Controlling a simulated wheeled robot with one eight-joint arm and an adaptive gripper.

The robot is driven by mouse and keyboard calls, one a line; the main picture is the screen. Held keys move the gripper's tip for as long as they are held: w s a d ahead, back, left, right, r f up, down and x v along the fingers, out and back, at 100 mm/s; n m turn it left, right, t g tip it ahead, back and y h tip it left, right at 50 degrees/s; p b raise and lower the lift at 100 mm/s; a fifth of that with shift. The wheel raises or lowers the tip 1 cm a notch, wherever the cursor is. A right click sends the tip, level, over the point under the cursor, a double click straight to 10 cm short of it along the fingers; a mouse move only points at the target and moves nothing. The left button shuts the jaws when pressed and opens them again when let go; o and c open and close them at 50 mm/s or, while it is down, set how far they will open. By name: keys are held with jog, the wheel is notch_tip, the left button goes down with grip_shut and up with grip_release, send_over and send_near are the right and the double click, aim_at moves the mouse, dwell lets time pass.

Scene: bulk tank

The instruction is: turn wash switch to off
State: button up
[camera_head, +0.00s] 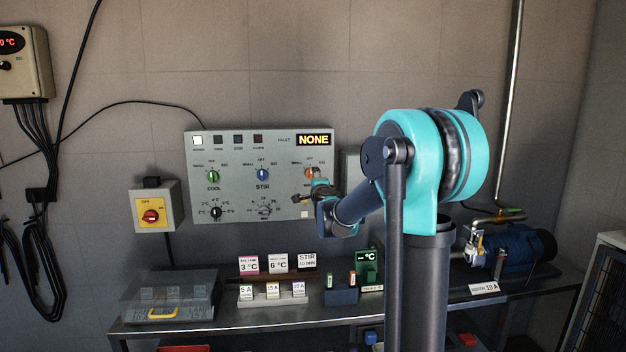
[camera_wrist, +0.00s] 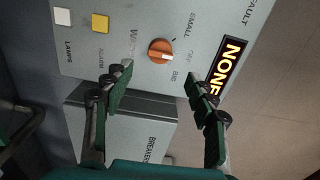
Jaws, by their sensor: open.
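The wash switch (camera_wrist: 160,52) is an orange round knob on the grey control panel (camera_head: 250,205). In the wrist view it lies just beyond my open fingertips, roughly midway between them. The labels SMALL, OFF and BIG are printed around one side of it; I cannot tell surely which one it points to.
The green cool knob (camera_head: 212,176) and blue stir knob (camera_head: 262,175) sit left of the wash switch. A grey breaker box (camera_wrist: 145,125) stands beside the panel. A yellow box with a red switch (camera_head: 152,215) hangs at left. A cluttered shelf (camera_head: 220,332) runs below.

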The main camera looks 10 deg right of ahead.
jog(key=shift+s, duration=1.45)
jog(key=s+a+f+n+g+y, duration=0.3)
jog(key=s+a+f+n, duration=0.1)
jog(key=s+f+n, duration=0.4)
jog(key=s+a+f+n+g+y, duration=0.3)
jog(key=s+f+n, duration=0.2)
jog(key=s, duration=0.5)
jog(key=s+d+f+n+g+h, duration=0.2)
jog(key=s+d+f+n+g, duration=0.1)
jog(key=s+f, duration=0.9)
jog(key=shift+s+d+n+g, duration=0.15)
jog(key=shift+s+n+g, duration=0.15)
jog(key=shift+g, duration=0.2)
jog(key=s+d+f+g+h, duration=0.1)
jog(key=s+d+f, duration=0.1)
jog(key=s+f, duration=0.1)
jog(key=s+d+f+n+g+h, duration=0.1)
jog(key=s+d+f, duration=0.1)
jog(key=s, duration=0.3)
jog(key=s+d+f+g+h, duration=0.1)
jog(key=s+d+f+h, duration=0.1)
jog(key=s+d+f, duration=0.1)
jog(key=shift+s+d+f+g, duration=0.15)
jog(key=shift+s+d+g, duration=0.1)
jog(key=shift+s, duration=0.25)
jog(key=shift+s+d+f+g, duration=0.15)
jog(key=shift+s+d, duration=0.05)
jog(key=shift+s, duration=0.25)
jog(key=shift+c, duration=0.5)
